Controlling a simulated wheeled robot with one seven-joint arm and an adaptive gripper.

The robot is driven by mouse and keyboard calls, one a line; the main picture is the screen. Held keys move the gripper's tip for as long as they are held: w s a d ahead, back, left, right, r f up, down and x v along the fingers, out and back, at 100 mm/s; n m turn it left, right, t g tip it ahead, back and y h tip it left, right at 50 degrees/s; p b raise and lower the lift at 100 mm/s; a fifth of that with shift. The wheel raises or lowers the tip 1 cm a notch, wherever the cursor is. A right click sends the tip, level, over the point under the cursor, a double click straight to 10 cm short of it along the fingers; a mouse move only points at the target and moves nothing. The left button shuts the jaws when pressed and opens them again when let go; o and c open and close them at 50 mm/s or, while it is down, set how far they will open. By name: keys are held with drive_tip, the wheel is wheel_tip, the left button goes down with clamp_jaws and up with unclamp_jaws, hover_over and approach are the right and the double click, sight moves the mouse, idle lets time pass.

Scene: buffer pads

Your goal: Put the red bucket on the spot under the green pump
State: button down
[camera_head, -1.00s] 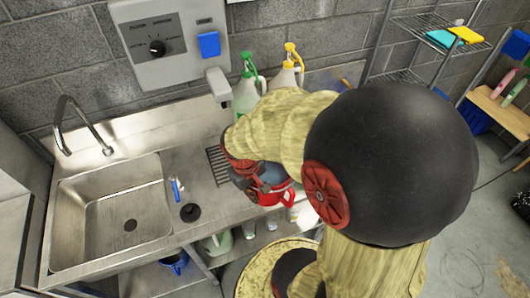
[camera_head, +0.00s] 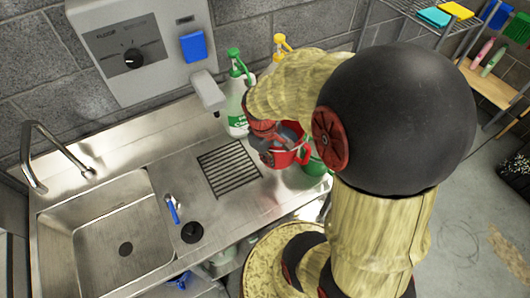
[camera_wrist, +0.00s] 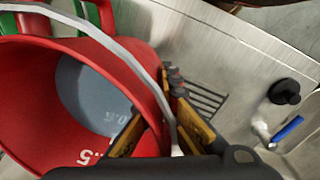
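The red bucket (camera_head: 291,157) is in my gripper (camera_head: 268,137), to the right of the metal grate (camera_head: 228,168) on the counter. My gripper's yellow-padded fingers (camera_wrist: 160,132) sit on either side of the bucket wall at the rim. The bottle with the green pump (camera_head: 236,92) stands at the back, behind the grate. My arm hides part of the bucket, and I cannot tell its exact height above the counter.
A yellow-pump bottle (camera_head: 279,50) stands right of the green one, partly hidden. A green bucket (camera_head: 316,166) is just right of the red one. The sink (camera_head: 120,235), a blue-handled tap (camera_head: 172,208) and a black plug (camera_head: 192,232) lie left. A wall dispenser hangs above.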

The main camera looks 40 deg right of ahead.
drive_tip(key=w+d+f, duration=0.1)
drive_tip(key=w, duration=0.1)
drive_tip(key=w+d+f, duration=0.1)
drive_tip(key=w, duration=0.1)
drive_tip(key=w+d+f+b, duration=0.1)
drive_tip(key=w, duration=0.2)
drive_tip(key=shift+w+f, duration=0.1)
drive_tip(key=shift+f, duration=0.1)
drive_tip(key=w+f, duration=0.1)
drive_tip(key=f, duration=0.1)
drive_tip(key=w+d+f+b, duration=0.1)
drive_tip(key=w+f, duration=0.1)
drive_tip(key=w+d+f, duration=0.1)
drive_tip(key=w+f, duration=0.1)
drive_tip(key=shift+w+d+f+b, duration=0.1)
drive_tip(key=shift+d+f+b, duration=0.15)
drive_tip(key=shift+b, duration=0.1)
drive_tip(key=shift+f+b, duration=0.35)
drive_tip(key=shift+f, duration=1)
drive_tip(key=c, duration=2.5)
unclamp_jaws()
drive_tip(key=shift+a+f, duration=0.1)
drive_tip(key=shift+f, duration=0.1)
drive_tip(key=shift+c, duration=0.2)
drive_tip(key=o, duration=0.5)
